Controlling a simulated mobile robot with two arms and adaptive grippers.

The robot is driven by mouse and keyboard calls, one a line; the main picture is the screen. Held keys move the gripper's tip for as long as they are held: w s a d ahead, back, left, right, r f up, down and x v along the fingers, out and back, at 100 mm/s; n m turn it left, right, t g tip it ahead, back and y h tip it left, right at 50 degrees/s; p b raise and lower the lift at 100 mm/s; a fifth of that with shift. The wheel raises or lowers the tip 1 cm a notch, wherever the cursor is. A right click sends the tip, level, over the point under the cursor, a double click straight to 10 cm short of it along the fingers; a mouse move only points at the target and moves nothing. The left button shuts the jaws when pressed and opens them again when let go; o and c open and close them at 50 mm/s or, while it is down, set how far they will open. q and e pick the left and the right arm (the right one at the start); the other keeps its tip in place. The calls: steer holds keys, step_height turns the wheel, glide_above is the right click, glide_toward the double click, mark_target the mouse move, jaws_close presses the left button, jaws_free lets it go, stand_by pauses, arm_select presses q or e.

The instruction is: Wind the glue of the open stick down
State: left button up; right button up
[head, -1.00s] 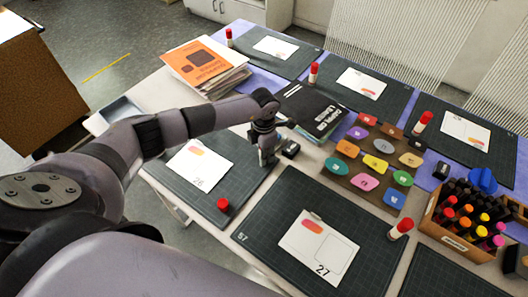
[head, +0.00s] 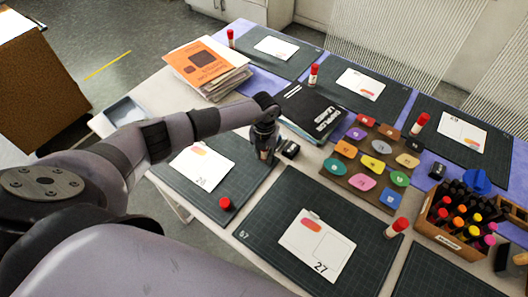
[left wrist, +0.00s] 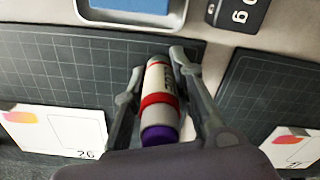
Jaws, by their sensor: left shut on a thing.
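A white glue stick with red bands and a purple end (left wrist: 159,100) is between the fingers of my left gripper (left wrist: 158,80) in the left wrist view. The fingers are shut on its sides, and its purple end points toward the palm. In the head view my left gripper (head: 265,152) is at the right edge of the mat with card 26, and the stick is mostly hidden there. A loose red cap (head: 225,203) stands on the front part of that mat. My right gripper is not in view.
Card 26 (head: 203,167) lies left of the gripper. A small black block (head: 291,150) is close on its right, with black folders (head: 312,110) behind. Capped sticks, such as one (head: 397,228) by card 27 (head: 316,246), stand at other mats. A marker crate (head: 440,238) is at right.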

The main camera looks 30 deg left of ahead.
arm_select(q)
steer(key=shift+s+d+f+n, duration=0.1)
steer(key=shift+n, duration=1)
steer(key=o, duration=1.2)
